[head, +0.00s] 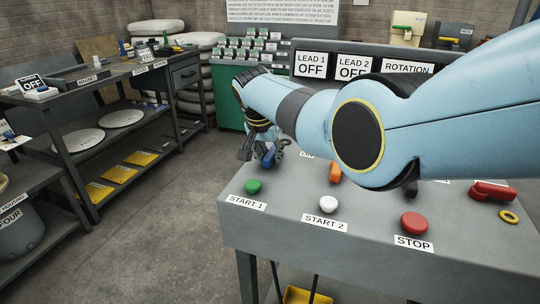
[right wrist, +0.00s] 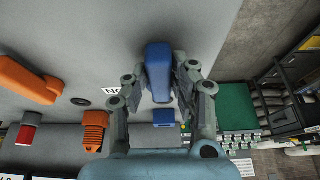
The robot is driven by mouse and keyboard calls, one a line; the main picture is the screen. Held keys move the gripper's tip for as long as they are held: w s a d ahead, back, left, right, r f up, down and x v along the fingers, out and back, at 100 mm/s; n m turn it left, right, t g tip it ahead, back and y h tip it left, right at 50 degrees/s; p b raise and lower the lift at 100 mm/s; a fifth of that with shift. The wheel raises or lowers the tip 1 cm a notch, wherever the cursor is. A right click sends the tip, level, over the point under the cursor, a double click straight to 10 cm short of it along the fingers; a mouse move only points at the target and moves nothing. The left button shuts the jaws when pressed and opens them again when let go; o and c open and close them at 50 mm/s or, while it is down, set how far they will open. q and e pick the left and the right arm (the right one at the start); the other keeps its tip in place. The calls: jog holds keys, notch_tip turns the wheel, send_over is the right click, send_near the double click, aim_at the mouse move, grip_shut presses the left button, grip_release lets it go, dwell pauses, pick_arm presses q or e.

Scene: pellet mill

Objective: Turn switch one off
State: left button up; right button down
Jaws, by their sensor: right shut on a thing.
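A blue switch handle (head: 268,157) stands at the far left part of the grey control desk (head: 300,235). My right gripper (head: 262,148) is shut on this handle, with my arm reaching over the desk from the right. In the right wrist view the blue handle (right wrist: 158,65) lies between the two fingers. A white label (right wrist: 112,90) beside the handle is partly covered by a finger. No name reading switch one is legible. The sign "LEAD 1 OFF" (head: 311,65) stands behind the desk, with "LEAD 2 OFF" (head: 353,67) beside it. My left gripper is not in view.
An orange handle (head: 335,173) sits right of the blue one, partly behind my arm. Green (head: 253,186), white (head: 327,203) and red (head: 414,222) buttons line the desk front. A red handle (head: 492,191) and yellow ring (head: 509,216) lie right. Open floor separates the left shelves.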

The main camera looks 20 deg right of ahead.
jog(key=c, duration=1.1)
grip_release()
jog(key=shift+a+r, duration=0.15)
jog(key=shift+r, duration=0.35)
jog(key=v, duration=1.1)
jog(key=shift+f, duration=0.1)
